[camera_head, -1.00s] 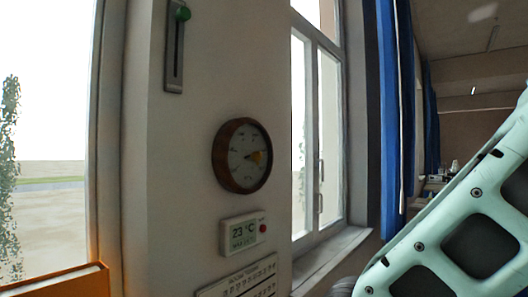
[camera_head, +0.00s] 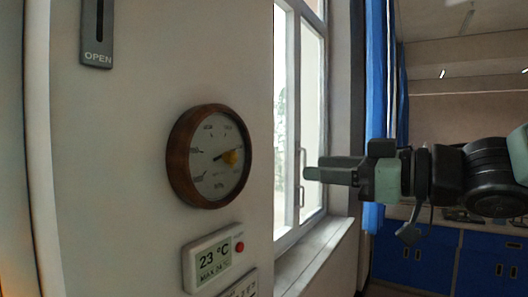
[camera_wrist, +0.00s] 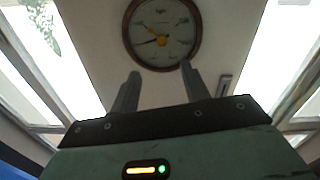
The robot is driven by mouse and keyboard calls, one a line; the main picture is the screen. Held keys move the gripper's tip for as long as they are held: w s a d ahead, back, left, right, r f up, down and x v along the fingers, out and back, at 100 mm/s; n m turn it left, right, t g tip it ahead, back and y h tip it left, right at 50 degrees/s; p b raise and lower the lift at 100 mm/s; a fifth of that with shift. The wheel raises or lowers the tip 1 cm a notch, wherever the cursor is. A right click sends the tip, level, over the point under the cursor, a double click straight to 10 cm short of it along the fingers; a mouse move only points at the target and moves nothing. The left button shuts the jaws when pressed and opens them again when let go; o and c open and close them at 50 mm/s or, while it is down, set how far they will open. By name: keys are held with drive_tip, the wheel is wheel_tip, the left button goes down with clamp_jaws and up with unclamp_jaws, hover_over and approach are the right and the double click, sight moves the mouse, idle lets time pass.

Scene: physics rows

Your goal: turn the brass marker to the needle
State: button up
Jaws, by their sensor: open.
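The round wood-rimmed dial (camera_head: 212,185) hangs on the white wall in the head view. It also shows ahead of the fingers in the wrist view (camera_wrist: 176,22). The brass marker (camera_wrist: 147,29) has a round knob at the dial's centre and points up-left in the wrist view. The dark needle (camera_wrist: 147,42) points left and slightly down there, a small angle apart from the marker. In the head view the brass knob (camera_head: 230,157) covers part of the needle. My gripper (camera_head: 312,168) is open and empty, right of the dial and apart from it.
A thermometer display (camera_head: 212,258) with a red button is on the wall below the dial. A grey slider plate marked OPEN (camera_head: 97,45) is up left. The window (camera_head: 312,110), its sill (camera_head: 318,255) and a blue curtain (camera_head: 376,100) lie behind my gripper.

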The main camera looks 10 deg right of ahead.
drive_tip(key=p, duration=0.2)
approach(235, 158)
drive_tip(key=shift+y, duration=0.3)
drive_tip(key=x, duration=0.8)
drive_tip(key=shift+w+f, duration=0.1)
drive_tip(key=shift+f, duration=0.05)
drive_tip(key=c, duration=1)
